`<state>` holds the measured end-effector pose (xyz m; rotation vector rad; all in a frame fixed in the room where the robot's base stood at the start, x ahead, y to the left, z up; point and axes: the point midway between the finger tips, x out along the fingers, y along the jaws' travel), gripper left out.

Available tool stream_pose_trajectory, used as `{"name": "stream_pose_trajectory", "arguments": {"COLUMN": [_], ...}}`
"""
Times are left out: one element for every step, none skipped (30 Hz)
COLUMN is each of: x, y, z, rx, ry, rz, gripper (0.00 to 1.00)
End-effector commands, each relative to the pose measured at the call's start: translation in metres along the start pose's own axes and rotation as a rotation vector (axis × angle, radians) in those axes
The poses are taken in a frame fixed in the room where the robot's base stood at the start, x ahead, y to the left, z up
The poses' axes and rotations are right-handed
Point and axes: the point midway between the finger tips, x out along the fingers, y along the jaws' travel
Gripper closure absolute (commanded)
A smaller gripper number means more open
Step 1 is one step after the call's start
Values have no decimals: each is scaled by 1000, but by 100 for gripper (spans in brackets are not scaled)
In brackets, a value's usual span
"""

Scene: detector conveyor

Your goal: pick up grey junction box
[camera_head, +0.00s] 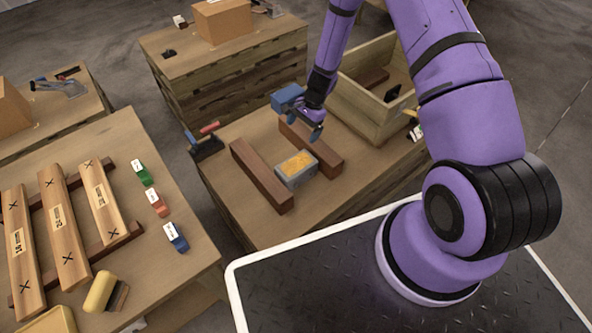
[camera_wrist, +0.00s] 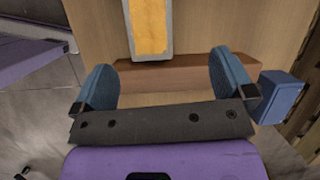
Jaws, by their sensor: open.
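The grey junction box (camera_head: 295,170) has an orange-yellow top face and sits on the middle wooden table between two dark brown wooden bars. In the wrist view the junction box (camera_wrist: 150,28) is at the top, beyond the fingertips, partly cut off by the picture edge. My gripper (camera_head: 304,122) is above the far end of the right-hand bar, behind the box in the head view. In the wrist view my gripper (camera_wrist: 160,78) has its two blue fingers wide apart with nothing between them but a brown bar below. It does not touch the box.
The left brown bar (camera_head: 261,175) and right brown bar (camera_head: 311,147) flank the box; the latter also shows in the wrist view (camera_wrist: 180,76). A blue block (camera_wrist: 279,96) is right of my fingers. A wooden crate (camera_head: 372,116) stands at the table's right.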

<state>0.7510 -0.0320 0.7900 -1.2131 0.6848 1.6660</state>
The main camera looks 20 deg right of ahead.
Motion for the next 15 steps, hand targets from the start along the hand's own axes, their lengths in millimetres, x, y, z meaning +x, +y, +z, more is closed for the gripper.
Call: {"name": "stream_pose_trajectory", "arguments": {"x": [19, 28, 39, 46, 52, 58, 62, 66, 69, 71, 74, 78, 82, 85, 91], "y": [6, 9, 13, 15, 18, 20, 22, 23, 24, 24, 25, 26, 26, 26, 27], "z": [-4, -7, -9, -10, -11, -13, -14, -14, -15, -15, -16, -16, -15, -15, -15], "rx": [31, 48, 69, 81, 92, 105, 113, 120, 126, 129, 132, 133, 134, 134, 134], "ry": [-9, -11, -15, -17, -20, -21, -22, -22, -23, -23, -24, -24, -25, -25, -26], "rz": [11, 15, 21, 24, 27, 30, 32, 33, 34, 35, 36, 37, 38, 38, 38], "gripper": [0, 0, 0, 0, 0, 0, 0, 0, 0, 0, 0, 0, 0, 0, 0]}}
